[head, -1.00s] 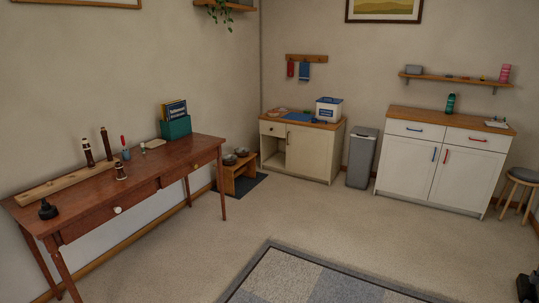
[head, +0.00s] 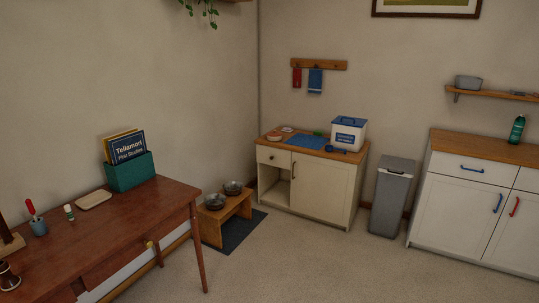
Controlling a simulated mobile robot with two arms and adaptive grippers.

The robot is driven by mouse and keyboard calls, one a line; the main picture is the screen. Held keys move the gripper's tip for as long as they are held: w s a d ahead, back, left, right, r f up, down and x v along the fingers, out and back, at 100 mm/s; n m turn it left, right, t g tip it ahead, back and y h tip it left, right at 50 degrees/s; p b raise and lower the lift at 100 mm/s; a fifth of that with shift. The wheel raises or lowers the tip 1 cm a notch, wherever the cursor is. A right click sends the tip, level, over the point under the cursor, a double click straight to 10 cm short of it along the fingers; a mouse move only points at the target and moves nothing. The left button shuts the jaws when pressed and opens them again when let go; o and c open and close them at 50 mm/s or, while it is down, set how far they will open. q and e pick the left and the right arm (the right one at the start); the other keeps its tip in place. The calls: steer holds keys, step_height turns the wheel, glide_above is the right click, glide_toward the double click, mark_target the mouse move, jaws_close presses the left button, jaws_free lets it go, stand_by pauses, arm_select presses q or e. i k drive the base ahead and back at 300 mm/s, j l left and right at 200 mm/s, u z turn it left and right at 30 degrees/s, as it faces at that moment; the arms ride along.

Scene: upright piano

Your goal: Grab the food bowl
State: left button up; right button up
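Two grey metal bowls sit side by side on a low wooden stand in the corner, in the head view. The front bowl (head: 215,201) is nearer to me and the back bowl (head: 233,188) is closer to the cabinet. Both look like pet food bowls; their contents are too small to tell. The wooden stand (head: 222,222) rests on a dark mat (head: 240,231) on the floor. Neither of my grippers shows in this view.
A reddish wooden desk (head: 120,221) stands at the left, with a green book box (head: 130,172) on it. A cream cabinet (head: 318,188) with a white bin-like container (head: 348,133) stands beyond the stand. A grey trash can (head: 391,197) and white cabinet (head: 460,205) are at the right. Carpet (head: 310,260) ahead is clear.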

mark_target(231, 188)
steer(key=i, duration=2.5)
